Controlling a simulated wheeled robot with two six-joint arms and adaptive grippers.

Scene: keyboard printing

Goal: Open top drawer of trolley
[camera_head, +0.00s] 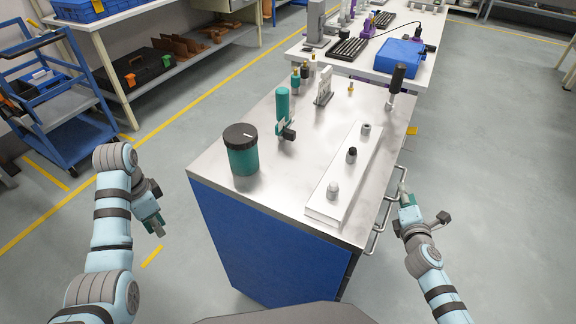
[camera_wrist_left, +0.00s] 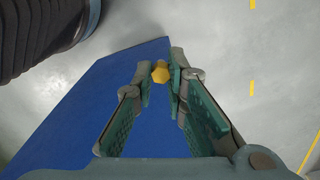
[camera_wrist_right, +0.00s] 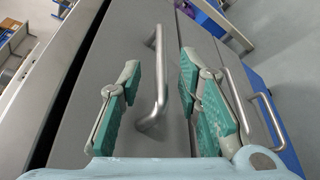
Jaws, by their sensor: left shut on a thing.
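The trolley (camera_head: 265,210) has a metal top and blue side. Its grey front panel, nearest the trolley top, shows in the right wrist view (camera_wrist_right: 115,90) with a vertical-looking bar handle (camera_wrist_right: 160,85). My right gripper (camera_wrist_right: 160,75) is open, its fingers on either side of this handle, with visible gaps. It also shows in the head view (camera_head: 403,192) beside the trolley's right edge. My left gripper (camera_head: 155,225) hangs left of the trolley, away from it. It is shut on a small yellow hexagonal piece (camera_wrist_left: 160,74) at its fingertips.
Further handles (camera_wrist_right: 270,120) sit right of the first in the right wrist view. On the trolley stand a green canister (camera_head: 242,155), a white block (camera_head: 343,180) with pegs, and a dark-handled tool (camera_head: 397,82). A blue cart (camera_head: 60,125) is at left. Floor at right is clear.

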